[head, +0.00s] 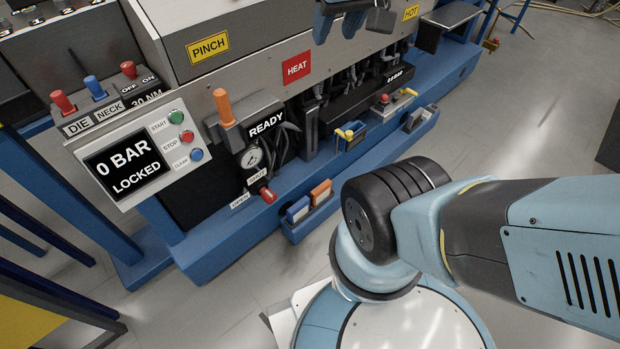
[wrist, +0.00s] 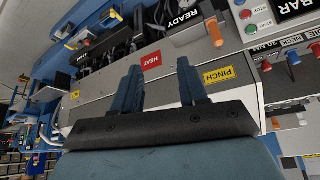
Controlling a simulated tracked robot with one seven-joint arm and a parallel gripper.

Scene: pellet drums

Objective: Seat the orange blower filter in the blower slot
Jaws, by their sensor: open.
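A small orange block (head: 321,192), which looks like the orange blower filter, stands beside a blue one (head: 298,210) in a low blue holder (head: 312,221) at the machine's front foot. I cannot tell for sure which opening is the blower slot; blue-framed slots show to the right, one with a yellow knob (head: 349,136) and one farther right (head: 416,121). My gripper (head: 337,22) is at the top edge of the head view, above the machine and far from the orange block. In the wrist view its two fingers (wrist: 160,88) are apart with nothing between them.
The machine panel carries PINCH (head: 207,46), HEAT (head: 297,67) and HOT labels. A tall orange handle (head: 222,107) stands by the READY sign, near a gauge and a red-tipped lever (head: 267,195). The control screen (head: 128,166) reads 0 BAR LOCKED. Floor in front is open.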

